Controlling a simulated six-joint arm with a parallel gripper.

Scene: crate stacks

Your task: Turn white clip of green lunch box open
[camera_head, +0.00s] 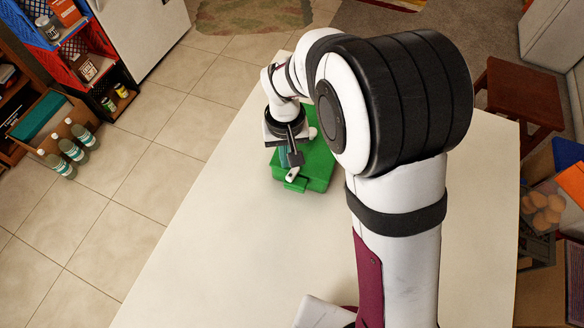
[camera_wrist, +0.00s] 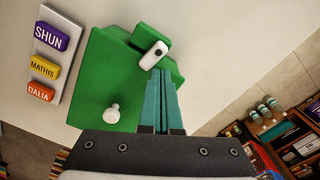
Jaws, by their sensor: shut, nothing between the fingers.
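The green lunch box (camera_head: 318,165) lies on the white table, partly hidden behind my gripper and arm in the head view. It also shows in the wrist view (camera_wrist: 106,72). Its white clip (camera_wrist: 154,55) sits tilted near a box edge, on a green latch part; the clip also shows in the head view (camera_head: 292,174). A round white knob (camera_wrist: 112,114) is on the box's face. My gripper (camera_wrist: 160,74) has its teal fingers shut and empty, with the tips right beside the clip's end. I cannot tell whether they touch it.
A board (camera_wrist: 47,60) with coloured name tags lies on the table beside the box in the wrist view. The table (camera_head: 225,260) is clear at the front left. Bottles (camera_head: 72,150), crates (camera_head: 85,60) and shelves stand on the floor beyond its left edge.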

